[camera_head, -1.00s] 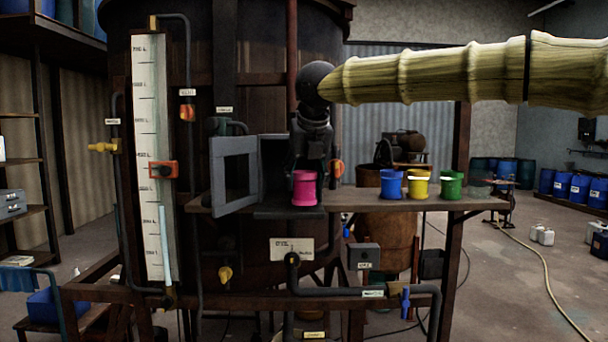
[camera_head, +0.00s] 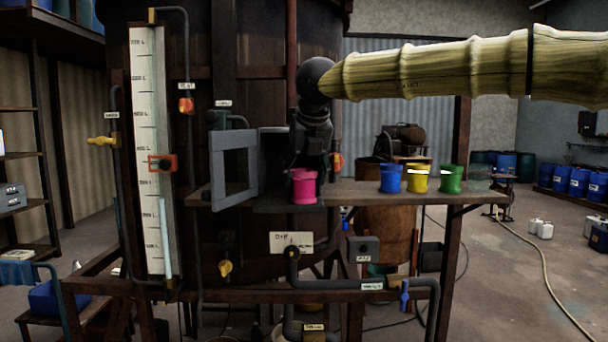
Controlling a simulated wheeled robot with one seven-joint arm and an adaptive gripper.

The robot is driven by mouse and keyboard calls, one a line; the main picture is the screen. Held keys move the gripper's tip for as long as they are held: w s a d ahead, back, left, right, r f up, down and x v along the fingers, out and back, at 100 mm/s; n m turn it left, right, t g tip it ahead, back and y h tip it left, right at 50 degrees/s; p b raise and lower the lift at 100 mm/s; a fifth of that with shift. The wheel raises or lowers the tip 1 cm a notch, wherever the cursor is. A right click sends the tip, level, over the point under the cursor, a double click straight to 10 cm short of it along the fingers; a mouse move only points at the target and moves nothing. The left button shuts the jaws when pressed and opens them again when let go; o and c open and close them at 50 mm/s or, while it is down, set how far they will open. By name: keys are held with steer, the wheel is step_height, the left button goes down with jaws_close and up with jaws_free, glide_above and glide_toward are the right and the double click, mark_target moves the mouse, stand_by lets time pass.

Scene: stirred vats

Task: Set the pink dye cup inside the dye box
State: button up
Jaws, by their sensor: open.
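The pink dye cup (camera_head: 304,187) stands upright at the front of the dye box (camera_head: 275,158), by its opening; how far inside it sits I cannot tell. The box is dark, and its framed door (camera_head: 234,168) stands swung open to the left. My gripper (camera_head: 304,166) is open and points down right at the cup's rim. The gripper and wrist hide part of the box's opening and the cup's top edge. Whether the fingers touch the cup cannot be seen.
Blue (camera_head: 391,178), yellow (camera_head: 418,178) and green (camera_head: 451,179) cups stand on the shelf (camera_head: 370,194) to the right. A clear stretch of shelf lies between the box and the blue cup. A large dark vat (camera_head: 260,80) rises behind.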

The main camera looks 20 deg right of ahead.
steer(key=b+v, duration=0.3)
steer(key=v, duration=0.8)
steer(key=shift+s+r, duration=0.2)
steer(key=shift+r, duration=0.15)
